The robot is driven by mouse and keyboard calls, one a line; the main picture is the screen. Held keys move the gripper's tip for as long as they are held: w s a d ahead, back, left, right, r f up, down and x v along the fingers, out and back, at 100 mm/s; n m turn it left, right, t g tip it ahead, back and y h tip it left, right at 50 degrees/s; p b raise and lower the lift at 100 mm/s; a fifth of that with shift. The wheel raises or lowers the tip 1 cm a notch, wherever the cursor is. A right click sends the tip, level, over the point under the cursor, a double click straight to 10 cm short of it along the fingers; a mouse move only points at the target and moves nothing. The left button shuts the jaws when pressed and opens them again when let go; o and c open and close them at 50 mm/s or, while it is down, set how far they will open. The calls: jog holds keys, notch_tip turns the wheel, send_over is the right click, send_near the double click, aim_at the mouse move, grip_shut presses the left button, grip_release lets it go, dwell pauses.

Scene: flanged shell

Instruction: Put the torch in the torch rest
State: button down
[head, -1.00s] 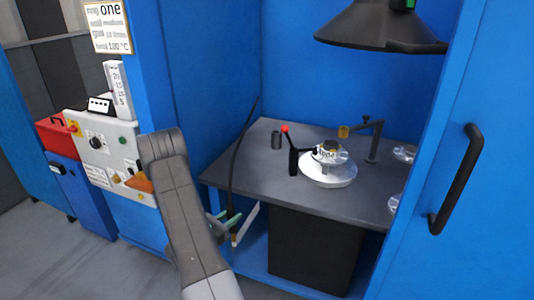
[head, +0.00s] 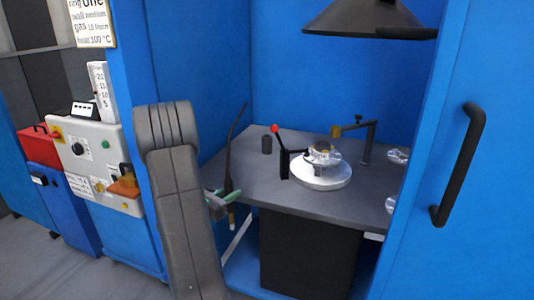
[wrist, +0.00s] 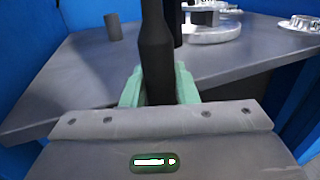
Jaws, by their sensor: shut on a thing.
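My gripper (head: 224,197) has green fingers, shut on the torch (head: 229,177), a slim black rod. It is near upright, with a yellowish lower end below the fingers, at the front left edge of the bench. In the wrist view the torch's thick dark body (wrist: 157,55) stands between the green fingers (wrist: 158,90). A small dark upright cylinder (head: 267,145) at the back left of the bench looks like the torch rest; it also shows in the wrist view (wrist: 113,26), left of the torch and apart from it. Whether it is hollow is not clear.
The grey bench (head: 225,172) stands inside a blue booth. A white turntable (head: 320,178) with a flanged part and a red-knobbed lever (head: 278,140) sits right of the cylinder. A post with an arm (head: 366,145) stands behind. A dark hood (head: 370,18) hangs above.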

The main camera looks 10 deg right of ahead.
jog(key=w+d+r, duration=0.2)
jog(key=d+r, duration=0.2)
jog(key=r, duration=0.6)
jog(key=w+d+r, duration=0.2)
jog(key=d+r, duration=0.2)
jog(key=r, duration=0.6)
jog(key=w+d+r, duration=0.2)
jog(key=d+r, duration=0.2)
jog(key=r, duration=0.7)
jog(key=shift+d+m+g+h, duration=0.3)
jog(key=shift+g, duration=0.1)
jog(key=shift+s, duration=0.1)
